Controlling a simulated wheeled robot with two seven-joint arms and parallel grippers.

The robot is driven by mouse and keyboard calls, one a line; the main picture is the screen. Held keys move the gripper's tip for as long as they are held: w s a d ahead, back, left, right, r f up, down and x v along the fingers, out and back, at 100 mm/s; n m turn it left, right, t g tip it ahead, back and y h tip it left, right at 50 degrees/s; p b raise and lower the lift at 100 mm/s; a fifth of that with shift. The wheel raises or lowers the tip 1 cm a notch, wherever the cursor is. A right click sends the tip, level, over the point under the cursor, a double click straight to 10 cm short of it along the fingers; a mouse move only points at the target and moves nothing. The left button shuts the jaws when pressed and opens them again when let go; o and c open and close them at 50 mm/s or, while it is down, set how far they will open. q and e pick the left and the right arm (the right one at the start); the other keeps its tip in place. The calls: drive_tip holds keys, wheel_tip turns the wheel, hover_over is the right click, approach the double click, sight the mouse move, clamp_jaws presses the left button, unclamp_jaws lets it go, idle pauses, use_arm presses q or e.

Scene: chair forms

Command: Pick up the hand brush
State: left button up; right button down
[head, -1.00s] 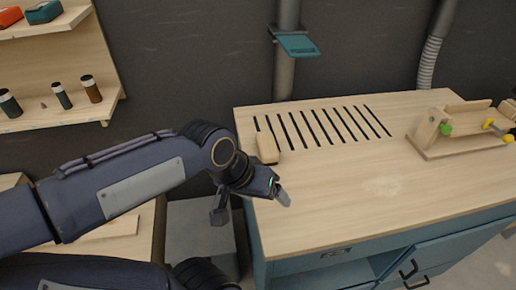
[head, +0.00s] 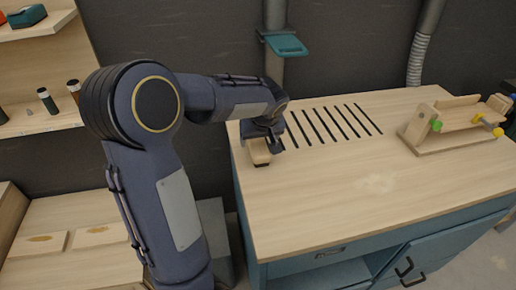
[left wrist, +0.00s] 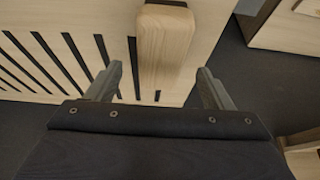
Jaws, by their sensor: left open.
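The hand brush (head: 258,152) lies on the wooden bench top at its left end, beside the dark slots. Only part of its pale wooden body shows in the head view, with a dark underside at the near end. My left gripper (head: 263,135) is over it and hides its far part. In the left wrist view the brush's light wooden block (left wrist: 165,45) lies between the lines of my left gripper's two fingers (left wrist: 158,88), which are spread apart on either side. The fingers do not appear to touch it. My right gripper is not in view.
The workbench (head: 370,190) has a slotted area (head: 330,125) at the back left and a wooden jig (head: 455,125) at the back right. A grey duct with a teal gate (head: 285,45) rises behind it. The front middle of the top is clear.

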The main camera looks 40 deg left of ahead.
sight(258, 144)
use_arm(q)
drive_tip(key=x, duration=0.3)
drive_tip(key=shift+f, duration=0.3)
drive_tip(key=shift+f+b, duration=0.2)
drive_tip(key=shift+b, duration=0.2)
idle(0.3)
drive_tip(key=shift+c, duration=0.4)
drive_tip(key=c, duration=1.1)
drive_tip(key=shift+c, duration=0.2)
drive_tip(key=shift+r, duration=0.1)
